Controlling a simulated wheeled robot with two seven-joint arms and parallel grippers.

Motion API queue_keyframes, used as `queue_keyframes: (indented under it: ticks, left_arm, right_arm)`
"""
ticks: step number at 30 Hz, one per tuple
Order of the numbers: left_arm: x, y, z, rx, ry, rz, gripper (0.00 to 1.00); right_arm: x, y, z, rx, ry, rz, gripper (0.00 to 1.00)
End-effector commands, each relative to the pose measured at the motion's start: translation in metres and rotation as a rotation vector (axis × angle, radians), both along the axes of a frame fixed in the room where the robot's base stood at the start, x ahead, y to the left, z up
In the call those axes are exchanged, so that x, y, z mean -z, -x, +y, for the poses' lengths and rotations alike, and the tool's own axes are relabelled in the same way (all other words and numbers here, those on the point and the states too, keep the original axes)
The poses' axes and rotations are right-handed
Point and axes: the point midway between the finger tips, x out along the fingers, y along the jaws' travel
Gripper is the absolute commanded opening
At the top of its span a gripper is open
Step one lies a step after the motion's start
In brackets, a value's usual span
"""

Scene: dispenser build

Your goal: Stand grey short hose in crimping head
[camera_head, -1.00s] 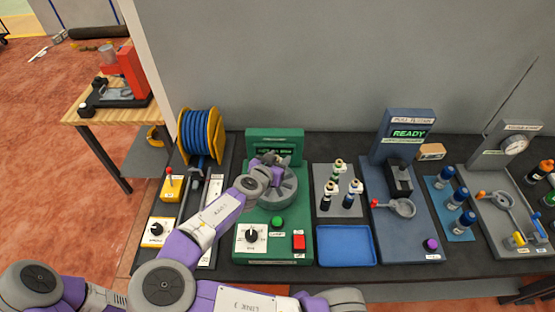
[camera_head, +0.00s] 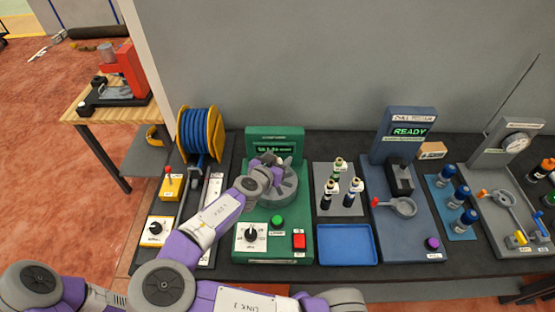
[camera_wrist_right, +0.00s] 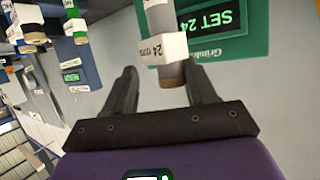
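The green crimping machine (camera_head: 245,190) stands on the bench in the head view, with its round grey crimping head (camera_head: 286,194) partly behind my right gripper (camera_head: 266,162). In the right wrist view, which is upside down, a grey short hose (camera_wrist_right: 158,16) carries a white 24 mm tag and has a brown end. That end lies between the spread fingers of my right gripper (camera_wrist_right: 164,78); gaps show on both sides, so the gripper is open around it. The hose's other end is cut off, so I cannot see its seating in the head. My left gripper is not in view.
A grey rack (camera_head: 326,207) with several tagged short hoses stands right of the machine, behind an empty blue tray (camera_head: 347,258). A blue station reading READY (camera_head: 408,132) stands further right. A blue hose reel (camera_head: 196,135) is on the left.

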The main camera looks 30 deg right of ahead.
Motion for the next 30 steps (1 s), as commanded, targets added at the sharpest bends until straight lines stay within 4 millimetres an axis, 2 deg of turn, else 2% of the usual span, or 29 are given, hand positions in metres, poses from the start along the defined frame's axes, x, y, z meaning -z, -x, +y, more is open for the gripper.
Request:
queue_keyframes:
  ticks: [8, 30]
  left_arm:
    - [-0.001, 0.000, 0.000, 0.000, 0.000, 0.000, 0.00]
    - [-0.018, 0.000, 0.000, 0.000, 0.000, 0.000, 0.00]
  right_arm:
    - [0.000, 0.002, 0.002, 0.001, -0.001, 0.002, 0.56]
    - [-0.024, 0.032, 0.046, -0.003, 0.000, 0.001, 0.56]
